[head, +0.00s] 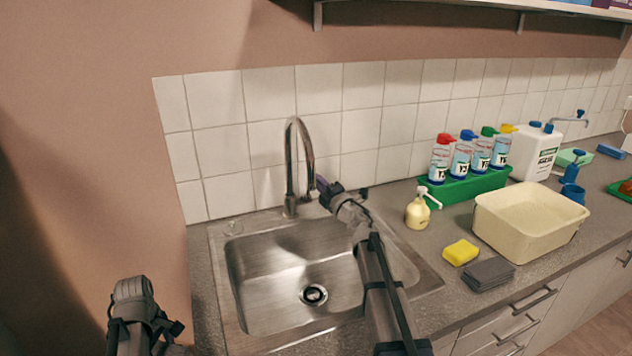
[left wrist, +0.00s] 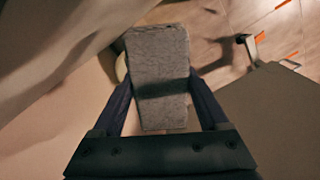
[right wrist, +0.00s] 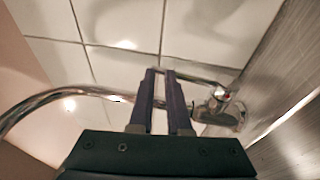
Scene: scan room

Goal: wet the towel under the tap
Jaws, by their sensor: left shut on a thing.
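A grey folded towel (left wrist: 160,75) is between the fingers of my left gripper (left wrist: 160,90), which is shut on it. The towel is not in the head view, where only part of my left arm shows at the lower left. The chrome tap (head: 291,165) stands behind the steel sink (head: 270,262); no stream of water shows under its spout. My right gripper (head: 325,190) is at the tap's lever side, above the sink's back rim. In the right wrist view its fingers (right wrist: 160,72) are close together at the tap lever (right wrist: 198,78); whether they grip it is unclear.
Right of the sink are a soap bottle (head: 417,211), a yellow sponge (head: 460,252), a stack of grey cloths (head: 489,274) and a cream basin (head: 520,240). A green rack (head: 465,190) of bottles stands behind. The sink bowl looks empty; my right arm crosses its right side.

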